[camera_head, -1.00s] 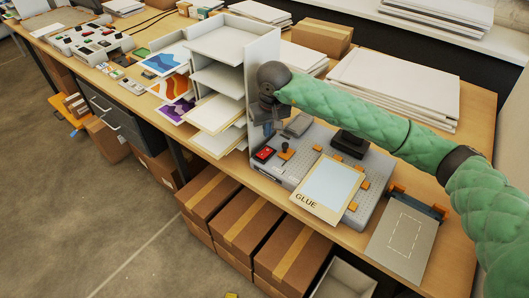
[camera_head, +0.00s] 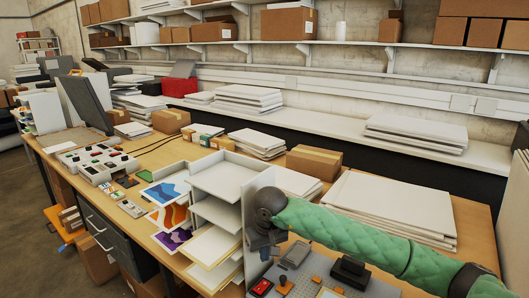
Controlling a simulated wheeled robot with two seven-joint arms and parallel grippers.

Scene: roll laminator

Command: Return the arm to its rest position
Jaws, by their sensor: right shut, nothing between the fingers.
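My right arm, in a green quilted sleeve, comes in from the lower right of the head view. Its dark right gripper (camera_head: 264,244) hangs at the right side of the white shelf tray stack (camera_head: 262,183), above the back left of the grey laminator (camera_head: 318,266). The gripper is shut with nothing visible in it. Its fingertips are small and partly hard to make out. The laminator's front is cut off by the bottom edge of the picture. My left gripper is not in view.
Stacked white boards (camera_head: 392,208) lie right of a cardboard box (camera_head: 314,161) behind my arm. Colourful prints (camera_head: 170,213) lie left of the tray stack. A grey control panel (camera_head: 98,162) stands farther left. Wall shelves (camera_head: 300,45) hold boxes.

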